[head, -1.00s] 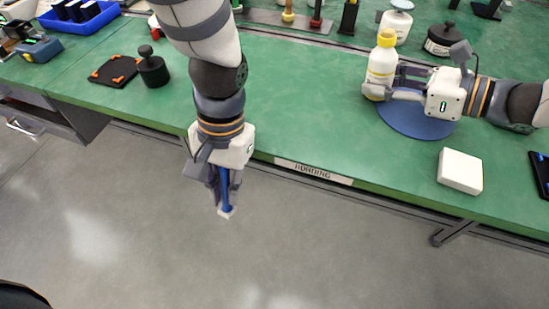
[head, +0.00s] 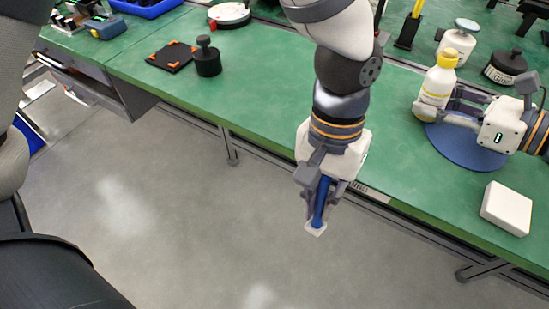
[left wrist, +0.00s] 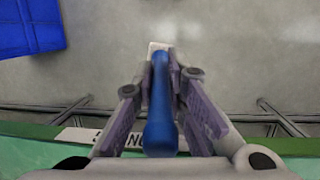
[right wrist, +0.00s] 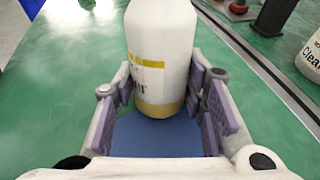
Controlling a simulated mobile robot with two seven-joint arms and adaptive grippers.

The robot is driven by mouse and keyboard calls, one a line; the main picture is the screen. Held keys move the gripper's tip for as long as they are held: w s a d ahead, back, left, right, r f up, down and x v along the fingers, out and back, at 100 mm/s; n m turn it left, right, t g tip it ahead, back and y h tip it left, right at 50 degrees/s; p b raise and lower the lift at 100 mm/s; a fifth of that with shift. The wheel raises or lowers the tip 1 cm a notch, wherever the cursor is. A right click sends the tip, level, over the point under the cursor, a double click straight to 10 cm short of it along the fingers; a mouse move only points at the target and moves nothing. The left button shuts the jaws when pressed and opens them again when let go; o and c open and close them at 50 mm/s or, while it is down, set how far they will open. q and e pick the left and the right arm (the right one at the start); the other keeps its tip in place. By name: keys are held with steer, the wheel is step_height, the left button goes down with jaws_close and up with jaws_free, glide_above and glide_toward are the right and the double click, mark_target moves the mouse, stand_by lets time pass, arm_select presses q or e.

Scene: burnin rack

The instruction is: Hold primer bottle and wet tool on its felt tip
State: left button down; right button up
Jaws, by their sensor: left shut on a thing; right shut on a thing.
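The primer bottle (head: 437,86) is white with a yellow cap and stands upright over a round blue mat (head: 466,143) on the green bench. My right gripper (head: 433,108) is shut around the bottle; its label also shows between the fingers in the right wrist view (right wrist: 160,60). My left gripper (head: 318,200) is shut on a blue-handled tool (head: 321,203) with a pale square tip (head: 316,228) pointing down. The tool also shows in the left wrist view (left wrist: 160,110). It hangs over the floor, in front of the bench edge, apart from the bottle.
A white block (head: 507,208) lies near the bench's front edge at right. A black weight (head: 207,58) and a black pad with orange corners (head: 171,56) sit at left. A white jar (head: 457,40) and a dark-lidded pot (head: 506,66) stand behind the bottle. The middle of the bench is clear.

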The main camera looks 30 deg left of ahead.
arm_select(q)
steer(key=w+d+r+h, duration=0.1)
steer(key=d+r, duration=0.2)
steer(key=r, duration=0.1)
steer(key=w+d+r+h, duration=0.1)
steer(key=d+r, duration=0.2)
steer(key=r, duration=0.1)
steer(key=w+d+r+n, duration=0.1)
steer(key=w+d+r, duration=0.1)
steer(key=d+r, duration=0.2)
steer(key=shift+w+d+h, duration=0.1)
steer(key=shift+h, duration=0.3)
steer(key=w+a+r+n+t+h, duration=0.1)
steer(key=w+a+r+n+t, duration=0.15)
steer(key=w+r+n, duration=0.45)
steer(key=w+a+r+n+t+h, duration=0.1)
steer(key=w+a+r+n+t, duration=0.15)
steer(key=w+r, duration=0.85)
steer(key=shift+m+t, duration=0.25)
steer(key=shift+t, duration=0.15)
steer(key=shift+w+f, duration=0.15)
steer(key=shift+f, duration=2.7)
steer(key=shift+f, duration=0.75)
